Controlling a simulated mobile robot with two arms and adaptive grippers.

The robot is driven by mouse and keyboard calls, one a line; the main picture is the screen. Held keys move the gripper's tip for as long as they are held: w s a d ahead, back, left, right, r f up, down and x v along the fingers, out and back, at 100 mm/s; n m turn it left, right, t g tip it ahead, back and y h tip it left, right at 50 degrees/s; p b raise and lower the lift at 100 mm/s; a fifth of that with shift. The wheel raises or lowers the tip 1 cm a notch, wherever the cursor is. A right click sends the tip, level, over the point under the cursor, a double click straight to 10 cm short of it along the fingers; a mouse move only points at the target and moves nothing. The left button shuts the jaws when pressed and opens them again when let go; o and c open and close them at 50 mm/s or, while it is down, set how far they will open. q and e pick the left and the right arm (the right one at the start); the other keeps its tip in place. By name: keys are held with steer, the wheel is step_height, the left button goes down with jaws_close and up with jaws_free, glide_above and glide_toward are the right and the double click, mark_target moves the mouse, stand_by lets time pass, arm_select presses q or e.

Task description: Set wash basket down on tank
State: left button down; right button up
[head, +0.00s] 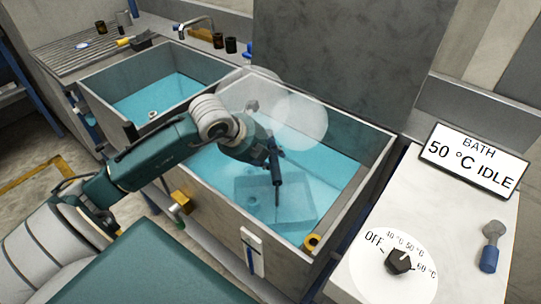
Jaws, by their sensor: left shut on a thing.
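The near tank (207,210) is a grey metal basin filled with blue liquid. The wash basket (262,203) appears as a box shape low in this tank, seen dimly through the liquid. Whether it touches the tank floor I cannot tell. My left gripper (275,165) reaches over the tank from the left and is shut on the basket's dark upright handle (277,198). The fingers and the exact grip are partly hidden by the wrist. My right gripper is out of view.
A second blue-filled basin (165,92) lies behind left. A tap (192,24) and dark jars (231,45) stand at the back. At right, a counter holds a temperature dial (399,262) and a sign (474,162) reading "BATH 50 °C IDLE". Pale translucent puffs hang over the tank.

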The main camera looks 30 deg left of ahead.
arm_select(q)
steer(key=c, duration=1.3)
jaws_free()
steer(key=shift+c, duration=0.2)
steer(key=shift+s+r, duration=0.1)
steer(key=shift+r, duration=0.15)
steer(key=p+v, duration=0.4)
steer(key=v, duration=0.7)
steer(key=shift+s+r+p, duration=0.2)
steer(key=shift+r+p, duration=0.05)
steer(key=shift+p, duration=0.05)
